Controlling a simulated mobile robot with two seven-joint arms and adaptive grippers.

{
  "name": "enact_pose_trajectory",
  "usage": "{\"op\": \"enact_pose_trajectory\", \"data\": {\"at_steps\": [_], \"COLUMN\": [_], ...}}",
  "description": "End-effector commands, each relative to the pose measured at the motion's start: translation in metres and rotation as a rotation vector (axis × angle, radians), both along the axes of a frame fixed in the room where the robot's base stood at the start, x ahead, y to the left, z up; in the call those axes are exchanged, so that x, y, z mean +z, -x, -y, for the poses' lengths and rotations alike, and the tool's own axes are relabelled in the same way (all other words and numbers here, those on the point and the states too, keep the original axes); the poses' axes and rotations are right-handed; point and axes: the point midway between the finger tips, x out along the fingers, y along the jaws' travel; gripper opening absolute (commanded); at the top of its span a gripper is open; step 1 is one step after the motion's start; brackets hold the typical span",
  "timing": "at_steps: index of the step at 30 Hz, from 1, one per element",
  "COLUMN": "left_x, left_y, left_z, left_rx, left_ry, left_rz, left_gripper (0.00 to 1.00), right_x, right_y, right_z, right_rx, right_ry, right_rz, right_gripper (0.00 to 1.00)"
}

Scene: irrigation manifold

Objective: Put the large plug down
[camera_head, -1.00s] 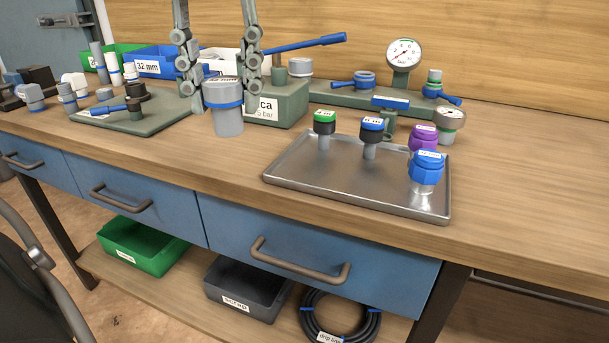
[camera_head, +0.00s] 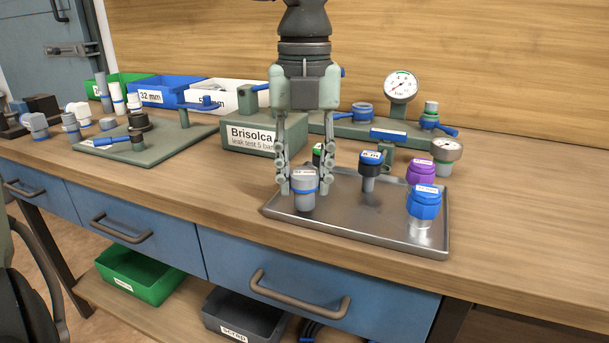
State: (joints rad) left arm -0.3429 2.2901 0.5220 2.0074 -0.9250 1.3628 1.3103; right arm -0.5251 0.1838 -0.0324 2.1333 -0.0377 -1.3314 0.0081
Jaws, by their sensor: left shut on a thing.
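The plug is upright over the left part of the metal tray (camera_head: 348,229). I cannot tell whether its base touches the tray floor. My right gripper is not in view.
On the tray stand a green-topped fitting (camera_head: 317,153), partly hidden behind my gripper, a black-and-blue fitting (camera_head: 370,169), a purple fitting (camera_head: 421,172) and a blue fitting (camera_head: 424,203). The Brisolca test box (camera_head: 248,137) is behind. The tray's front middle is bare.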

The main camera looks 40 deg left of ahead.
Motion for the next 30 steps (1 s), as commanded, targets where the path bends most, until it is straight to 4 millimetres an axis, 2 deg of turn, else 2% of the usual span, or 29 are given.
{"op": "enact_pose_trajectory", "data": {"at_steps": [2, 11, 17, 18, 23, 30], "left_x": [-0.006, -0.007, -0.009, -0.009, -0.009, -0.009], "left_y": [0.000, 0.000, 0.000, 0.000, 0.000, 0.000], "left_z": [0.000, 0.000, 0.000, 0.000, 0.000, 0.000], "left_rx": [0.000, 0.001, 0.001, 0.001, 0.001, 0.001], "left_ry": [0.002, 0.000, 0.000, 0.000, 0.000, 0.000], "left_rz": [0.001, 0.003, 0.003, 0.001, 0.001, 0.001], "left_gripper": [0.02, 0.02, 0.02, 0.38, 0.56, 0.56], "right_x": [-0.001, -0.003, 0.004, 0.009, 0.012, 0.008], "right_y": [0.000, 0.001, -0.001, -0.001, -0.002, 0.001], "right_z": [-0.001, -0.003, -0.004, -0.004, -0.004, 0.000], "right_rx": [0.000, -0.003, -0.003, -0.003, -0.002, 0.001], "right_ry": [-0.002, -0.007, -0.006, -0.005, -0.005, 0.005], "right_rz": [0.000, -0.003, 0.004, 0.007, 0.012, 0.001], "right_gripper": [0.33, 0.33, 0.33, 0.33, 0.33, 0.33]}}
